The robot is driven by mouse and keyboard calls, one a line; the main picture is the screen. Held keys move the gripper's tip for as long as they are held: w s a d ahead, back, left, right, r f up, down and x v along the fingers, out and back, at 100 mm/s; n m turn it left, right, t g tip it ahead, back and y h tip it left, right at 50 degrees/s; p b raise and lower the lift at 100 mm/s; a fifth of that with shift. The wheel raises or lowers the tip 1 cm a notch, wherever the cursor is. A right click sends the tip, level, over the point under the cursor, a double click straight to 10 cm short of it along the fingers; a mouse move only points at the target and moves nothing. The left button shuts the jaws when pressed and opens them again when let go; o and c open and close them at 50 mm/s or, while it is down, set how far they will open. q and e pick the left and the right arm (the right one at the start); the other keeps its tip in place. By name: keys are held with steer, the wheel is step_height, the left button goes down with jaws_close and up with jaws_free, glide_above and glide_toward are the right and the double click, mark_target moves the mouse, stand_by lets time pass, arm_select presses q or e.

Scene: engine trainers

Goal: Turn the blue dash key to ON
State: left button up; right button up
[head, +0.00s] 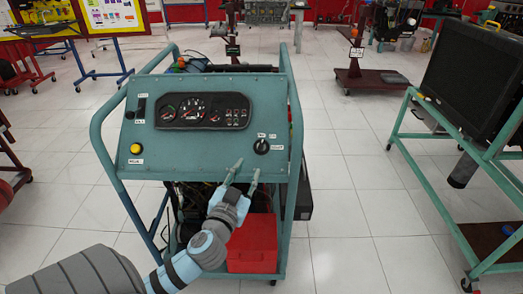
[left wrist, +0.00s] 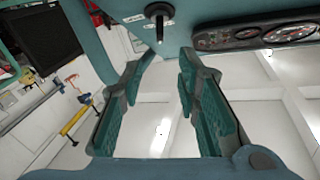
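The blue dash (head: 190,155) is the teal panel of a wheeled engine trainer. Its key switch (head: 262,146) is dark and sits at the panel's right side, among small white labels too small to read. In the left wrist view the key (left wrist: 158,14) shows at the top with a dark stem sticking out. My left gripper (head: 244,172) is open and empty, just below and slightly left of the key in the head view. In the left wrist view its fingers (left wrist: 160,72) are spread, with the key beyond the gap between their tips. My right gripper is not in view.
A gauge cluster (head: 202,111) sits in the panel's middle, with a yellow button (head: 136,149) at its lower left. Tube rails (head: 293,125) frame the panel. A red box (head: 254,245) is below. Another stand with a radiator (head: 472,75) is at right; tiled floor lies between.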

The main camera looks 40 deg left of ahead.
mark_target(261, 144)
arm_select(q)
steer(key=x, duration=1.4)
